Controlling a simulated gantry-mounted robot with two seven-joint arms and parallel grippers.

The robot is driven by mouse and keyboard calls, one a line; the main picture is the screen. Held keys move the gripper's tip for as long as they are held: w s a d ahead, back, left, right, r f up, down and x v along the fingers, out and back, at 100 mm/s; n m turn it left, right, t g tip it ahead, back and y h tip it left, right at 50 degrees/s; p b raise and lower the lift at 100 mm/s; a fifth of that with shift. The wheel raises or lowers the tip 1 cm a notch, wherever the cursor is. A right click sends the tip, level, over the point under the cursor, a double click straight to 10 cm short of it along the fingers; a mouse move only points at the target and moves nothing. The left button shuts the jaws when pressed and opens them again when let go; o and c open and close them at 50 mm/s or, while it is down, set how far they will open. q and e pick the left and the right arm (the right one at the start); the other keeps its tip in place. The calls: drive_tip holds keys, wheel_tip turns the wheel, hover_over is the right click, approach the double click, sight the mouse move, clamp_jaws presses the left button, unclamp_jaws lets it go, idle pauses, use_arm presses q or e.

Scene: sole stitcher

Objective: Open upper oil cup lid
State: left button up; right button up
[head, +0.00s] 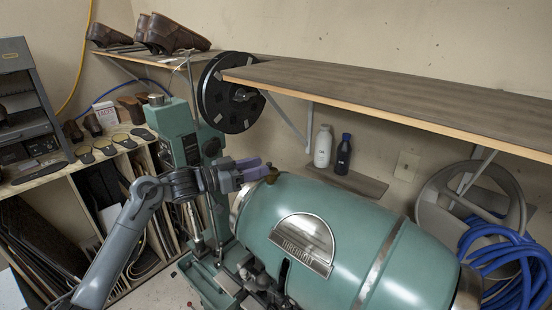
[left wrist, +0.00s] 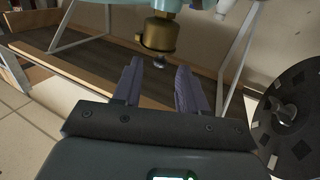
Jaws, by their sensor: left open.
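The sole stitcher's teal barrel body (head: 350,245) lies across the lower right of the head view. The upper oil cup (head: 271,176) is a small brass piece at its upper left end. My left gripper (head: 262,170), with purple fingers, is beside the cup. In the left wrist view its open fingers (left wrist: 159,75) are apart, and the lid appears in line with the gap between them. I cannot tell whether they touch it.
A long wooden shelf (head: 400,95) overhangs the barrel. White and dark bottles (head: 323,147) stand on a small ledge behind.

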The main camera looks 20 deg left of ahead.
sight(269, 163)
use_arm(q)
drive_tip(key=p+x, duration=0.1)
drive_tip(key=x, duration=0.3)
drive_tip(key=shift+d+r, duration=0.1)
drive_tip(key=shift+r, duration=0.1)
drive_tip(key=shift+p+x, duration=0.4)
drive_tip(key=shift+x, duration=0.55)
drive_tip(key=shift+f, duration=0.25)
clamp_jaws()
